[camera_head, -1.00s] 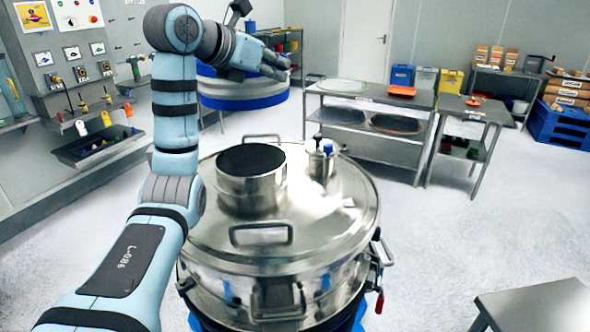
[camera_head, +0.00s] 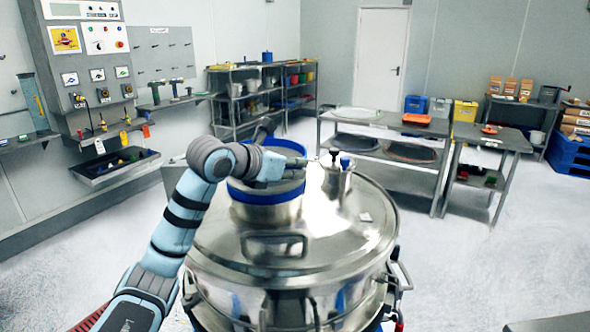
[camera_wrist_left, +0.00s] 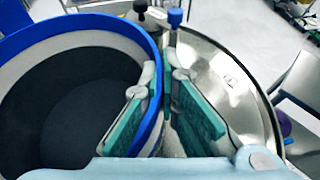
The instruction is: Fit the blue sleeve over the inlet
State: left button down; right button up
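The blue sleeve (camera_head: 268,197) is a wide ring with blue rims and a pale inner wall. In the head view it is lined up with the top of the steel inlet (camera_head: 265,213) on the round lid; steel shows below its lower edge. I cannot tell how far it overlaps the inlet. My left gripper (camera_head: 300,162) is at the sleeve's right side. In the left wrist view the sleeve's blue rim (camera_wrist_left: 152,45) runs between the teal-padded fingers (camera_wrist_left: 163,100), which look closed on its wall. The arm hides part of the sleeve. My right gripper is out of view.
A small capped port (camera_head: 337,175) stands on the lid (camera_head: 340,235) just right of my gripper. Lid handles (camera_head: 275,245) stick up in front. Steel tables (camera_head: 385,125) and shelves (camera_head: 250,105) stand behind. A wall panel is at left.

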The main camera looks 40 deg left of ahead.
pick_arm(q)
jog(key=c, duration=1.8)
grip_release()
jog(key=shift+d, duration=0.1)
jog(key=shift+r, duration=0.15)
jog(key=b+v, duration=0.4)
jog(key=v, duration=0.8)
